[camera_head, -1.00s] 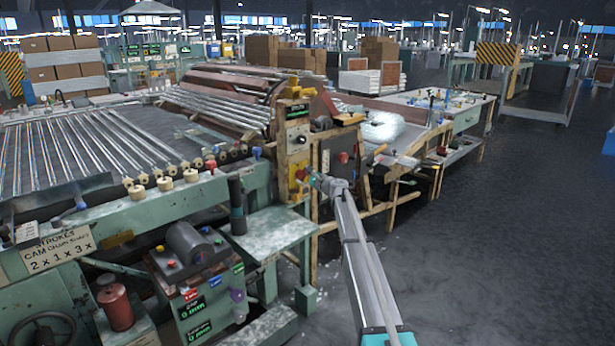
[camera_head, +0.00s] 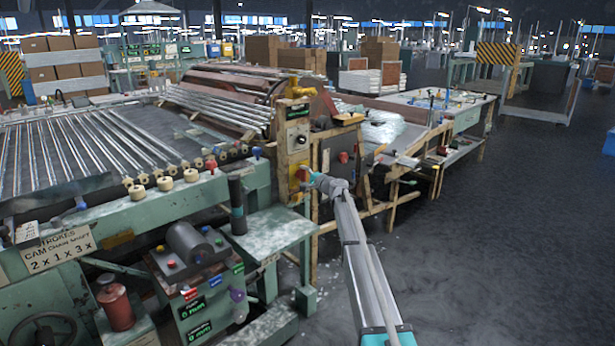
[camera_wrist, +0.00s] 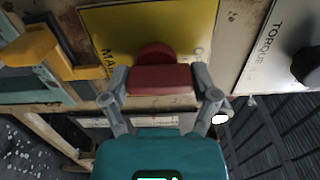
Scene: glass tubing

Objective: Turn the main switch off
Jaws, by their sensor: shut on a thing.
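The main switch is a red knob (camera_wrist: 160,78) on a yellow plate (camera_wrist: 140,28) in the wrist view. Part of the plate's black lettering shows beside it. My gripper (camera_wrist: 161,86) has its two grey fingers closed on the sides of the red knob. In the head view my gripper (camera_head: 312,178) reaches the yellow plate (camera_head: 299,176) on the wooden post of the machine. There the knob is small and mostly covered by my gripper.
A plate marked TORQUE with a black knob (camera_wrist: 306,66) is to the right in the wrist view. A yellow block (camera_wrist: 45,50) sits close on the left. The machine with glass tubes (camera_head: 90,150) fills the left; open floor (camera_head: 500,220) lies to the right.

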